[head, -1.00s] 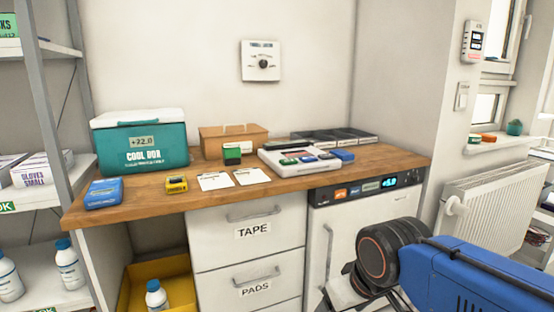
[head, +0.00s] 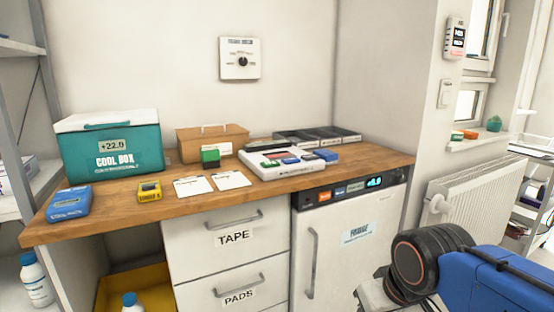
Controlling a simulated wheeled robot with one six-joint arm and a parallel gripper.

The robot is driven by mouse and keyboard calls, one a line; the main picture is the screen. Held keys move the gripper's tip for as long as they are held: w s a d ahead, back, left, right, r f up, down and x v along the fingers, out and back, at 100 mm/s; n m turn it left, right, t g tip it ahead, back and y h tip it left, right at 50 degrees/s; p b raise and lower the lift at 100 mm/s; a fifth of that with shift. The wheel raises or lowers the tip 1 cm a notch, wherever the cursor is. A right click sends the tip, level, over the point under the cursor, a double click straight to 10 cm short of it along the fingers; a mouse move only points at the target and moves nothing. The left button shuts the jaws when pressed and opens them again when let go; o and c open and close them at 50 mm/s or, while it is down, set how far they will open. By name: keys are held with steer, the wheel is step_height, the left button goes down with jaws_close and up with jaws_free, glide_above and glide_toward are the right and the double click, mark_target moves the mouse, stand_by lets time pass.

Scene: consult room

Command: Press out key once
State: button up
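No key can be read as "out" at this size. The white fridge (head: 345,250) under the worktop has a dark control strip (head: 300,203) with small coloured keys, one of them orange (head: 325,194), and a lit blue display (head: 374,182). The key labels are too small to read. A blue handheld device (head: 69,203) and a small yellow device (head: 149,191) lie on the worktop's left half. My arm comes in at the lower right, in front of the fridge. My gripper is not visible; the arm runs out of the bottom edge.
The wooden worktop (head: 230,204) holds a teal cool box (head: 110,165), a cardboard box (head: 213,140), cards and a white tray (head: 262,171). A wall dial (head: 240,59) hangs above. Drawers (head: 225,239) are left of the fridge; a radiator (head: 470,190) is at right.

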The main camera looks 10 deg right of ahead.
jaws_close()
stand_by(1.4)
